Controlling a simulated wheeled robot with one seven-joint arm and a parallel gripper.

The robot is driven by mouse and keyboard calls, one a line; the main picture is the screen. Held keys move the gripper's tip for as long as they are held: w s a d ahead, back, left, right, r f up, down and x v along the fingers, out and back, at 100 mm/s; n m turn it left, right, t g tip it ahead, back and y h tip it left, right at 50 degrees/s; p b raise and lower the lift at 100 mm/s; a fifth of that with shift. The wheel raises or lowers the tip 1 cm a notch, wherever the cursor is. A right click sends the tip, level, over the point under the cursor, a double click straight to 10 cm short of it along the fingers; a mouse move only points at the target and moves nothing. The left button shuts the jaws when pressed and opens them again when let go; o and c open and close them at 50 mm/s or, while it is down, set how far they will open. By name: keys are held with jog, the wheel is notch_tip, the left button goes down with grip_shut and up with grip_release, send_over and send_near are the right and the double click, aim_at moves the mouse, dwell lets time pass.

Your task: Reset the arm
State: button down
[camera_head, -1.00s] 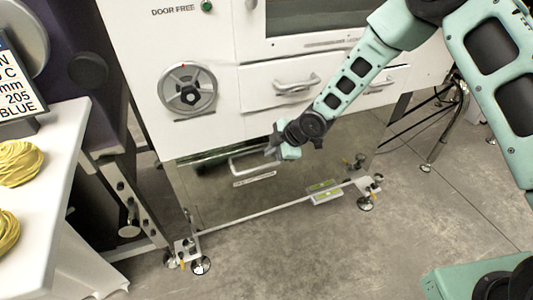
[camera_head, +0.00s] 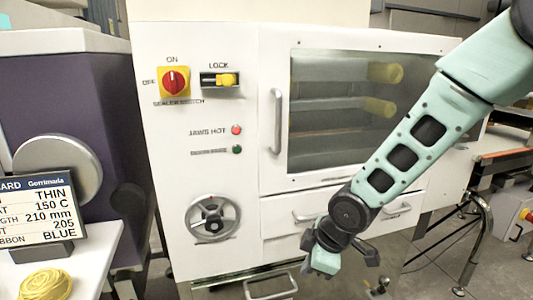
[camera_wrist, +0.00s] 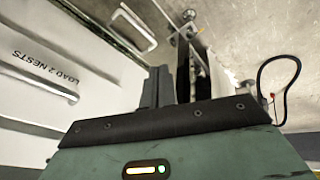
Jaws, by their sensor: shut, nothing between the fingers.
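My gripper (camera_head: 335,258) hangs at the end of my teal arm, in front of the white machine's lower drawers in the head view. In the wrist view its dark fingers (camera_wrist: 168,86) are together, with nothing held between them. The white sealing machine (camera_head: 160,130) stands behind the arm. Its drawer handle (camera_head: 309,214) is just left of and above the gripper, and a lower handle (camera_head: 270,287) is below left. Whether the gripper touches the machine cannot be told. My forearm hides part of the window and drawer fronts.
The machine carries a red and yellow switch (camera_head: 174,82), a yellow lock (camera_head: 226,80), a handwheel (camera_head: 213,216) and a door handle (camera_head: 277,120). A sign (camera_head: 40,210) and a yellow nest (camera_head: 45,285) are on the white table at left.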

jog(key=s+d+r+m+g+h+p, duration=0.1)
jog(key=s+d+r+m+p, duration=0.1)
jog(key=s+r, duration=0.6)
jog(key=s+d+r+m+g+h+p, duration=0.1)
jog(key=s+r+m+p, duration=0.3)
jog(key=s+r, duration=0.5)
jog(key=s+d+m+g, duration=0.1)
jog(key=s+m, duration=0.1)
jog(key=s, duration=0.4)
jog(key=shift+s+d+h, duration=0.3)
jog(key=shift+s+d, duration=0.05)
jog(key=shift+d, duration=0.05)
jog(key=shift+r, duration=0.1)
